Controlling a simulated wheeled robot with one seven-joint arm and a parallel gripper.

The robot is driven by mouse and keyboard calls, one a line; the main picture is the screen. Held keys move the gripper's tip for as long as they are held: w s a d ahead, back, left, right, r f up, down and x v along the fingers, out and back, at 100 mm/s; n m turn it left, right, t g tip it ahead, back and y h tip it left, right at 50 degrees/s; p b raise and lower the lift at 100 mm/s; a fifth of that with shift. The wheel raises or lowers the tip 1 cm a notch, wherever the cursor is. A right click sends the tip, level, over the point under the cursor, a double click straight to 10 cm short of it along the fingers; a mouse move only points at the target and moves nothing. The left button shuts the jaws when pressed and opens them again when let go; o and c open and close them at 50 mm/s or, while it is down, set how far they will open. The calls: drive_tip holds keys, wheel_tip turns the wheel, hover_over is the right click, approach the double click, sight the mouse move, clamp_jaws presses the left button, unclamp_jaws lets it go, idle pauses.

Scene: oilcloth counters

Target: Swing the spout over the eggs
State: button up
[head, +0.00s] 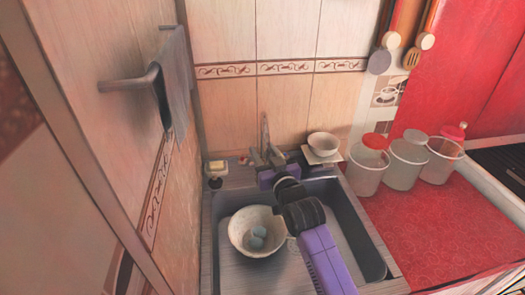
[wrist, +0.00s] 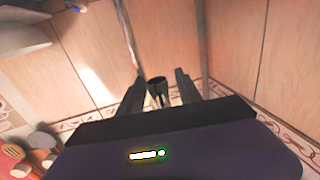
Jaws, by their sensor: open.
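The eggs (head: 257,238), bluish-grey, lie in a pale bowl (head: 240,222) in the left part of the sink. The tap (head: 265,128) rises at the sink's back edge, and my gripper (head: 264,157) covers its lower part in the head view. In the wrist view my gripper (wrist: 158,90) is open, one finger on each side. A dark round-ended piece (wrist: 157,83), which looks like part of the tap, shows between the fingers with gaps at both sides. I cannot tell whether either finger touches it. The spout's exact direction is hidden by my gripper and arm.
A soap dish (head: 216,169) stands behind the sink at left, and a small white bowl (head: 322,145) at right. Several clear canisters, one red-lidded (head: 369,165), stand on the red counter (head: 425,225). A towel (head: 174,85) hangs on the left wall. The sink's right part lies under my arm.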

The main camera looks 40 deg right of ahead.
sight(268, 160)
drive_tip(key=b+v, duration=0.1)
drive_tip(key=v, duration=0.4)
drive_tip(key=shift+s+a+f, duration=0.1)
drive_tip(key=shift+s, duration=0.15)
drive_tip(key=shift+s+a, duration=0.25)
drive_tip(key=shift+s, duration=0.4)
drive_tip(key=shift+s+d, duration=0.15)
drive_tip(key=shift+d, duration=0.05)
drive_tip(key=c, duration=0.5)
drive_tip(key=s+d+m, duration=0.1)
drive_tip(key=m, duration=0.1)
drive_tip(key=s+d+f+m+b, duration=0.1)
drive_tip(key=s+d+f+m+g+b, duration=0.1)
drive_tip(key=d+m, duration=0.1)
drive_tip(key=shift+s+m, duration=0.3)
drive_tip(key=shift+s, duration=0.05)
clamp_jaws()
drive_tip(key=s+r+m+t+y+b, duration=0.25)
drive_tip(key=s+m+y, duration=0.25)
drive_tip(key=s+m, duration=0.4)
drive_tip(key=w+a+p, duration=0.1)
drive_tip(key=w+p, duration=0.2)
drive_tip(key=w, duration=1)
drive_tip(key=shift+a+r, duration=0.2)
drive_tip(key=shift+a, duration=0.15)
